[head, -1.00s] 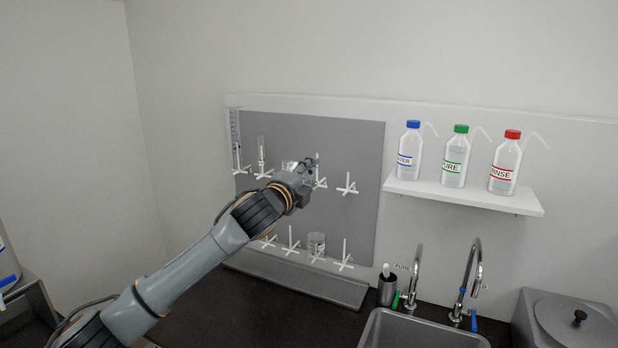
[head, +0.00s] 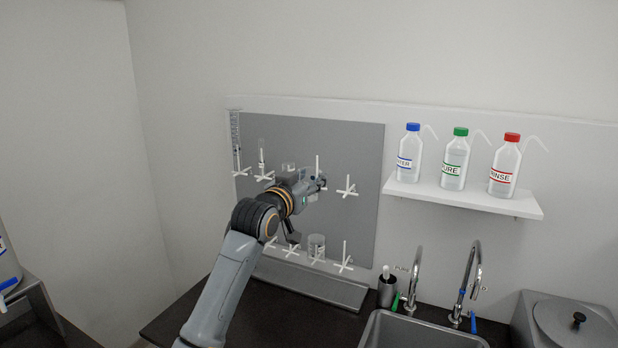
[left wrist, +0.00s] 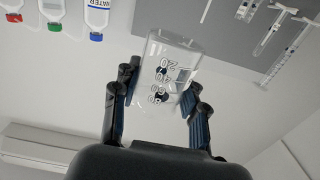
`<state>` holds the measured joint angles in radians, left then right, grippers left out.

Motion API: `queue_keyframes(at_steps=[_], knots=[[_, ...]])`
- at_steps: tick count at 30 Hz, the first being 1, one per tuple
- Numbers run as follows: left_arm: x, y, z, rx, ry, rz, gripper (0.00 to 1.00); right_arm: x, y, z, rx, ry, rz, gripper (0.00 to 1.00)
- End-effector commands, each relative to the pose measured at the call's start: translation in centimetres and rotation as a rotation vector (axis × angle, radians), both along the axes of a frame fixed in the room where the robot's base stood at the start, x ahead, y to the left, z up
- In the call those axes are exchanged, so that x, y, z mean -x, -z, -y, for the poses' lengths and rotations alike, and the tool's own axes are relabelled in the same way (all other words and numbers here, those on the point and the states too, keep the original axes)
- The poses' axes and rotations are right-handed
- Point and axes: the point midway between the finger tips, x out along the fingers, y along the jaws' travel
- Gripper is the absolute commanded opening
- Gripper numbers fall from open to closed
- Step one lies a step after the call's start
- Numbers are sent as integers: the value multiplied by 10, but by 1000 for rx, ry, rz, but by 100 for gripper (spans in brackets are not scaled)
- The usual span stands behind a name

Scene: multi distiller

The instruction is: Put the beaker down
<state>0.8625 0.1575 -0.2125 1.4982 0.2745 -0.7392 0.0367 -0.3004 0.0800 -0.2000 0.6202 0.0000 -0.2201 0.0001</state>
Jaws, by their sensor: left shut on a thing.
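The clear beaker (left wrist: 168,62) with printed volume marks is between the two fingers of my left gripper (left wrist: 160,95), which is shut on it. In the head view my left gripper (head: 312,188) is in front of the grey drying rack (head: 355,145), around its upper row of white pegs. The gripper and arm mostly hide the held beaker there, and I cannot tell whether it touches a peg. My right gripper is not in view.
Another beaker (head: 316,244) hangs on a lower peg. Glass tubes hang at the rack's upper left. Wash bottles (head: 455,160) stand on a white shelf (head: 465,198). A sink (head: 420,333) with two taps is below. The dark counter (head: 290,320) has bare room left of the sink.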

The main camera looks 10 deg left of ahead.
Motion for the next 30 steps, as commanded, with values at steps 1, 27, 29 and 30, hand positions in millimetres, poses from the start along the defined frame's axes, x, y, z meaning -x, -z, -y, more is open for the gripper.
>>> queue_keyframes(at_steps=[1, 27, 29, 30], knots=[[0, 0, 0, 27, 0, -5, 15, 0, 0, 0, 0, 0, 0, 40], [124, 234, 24, 56, -26, -4, 15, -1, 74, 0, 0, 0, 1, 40], [145, 256, 22, 60, -39, -3, 15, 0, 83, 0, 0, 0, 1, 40], [158, 269, 21, 62, -48, -2, 15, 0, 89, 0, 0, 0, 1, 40]])
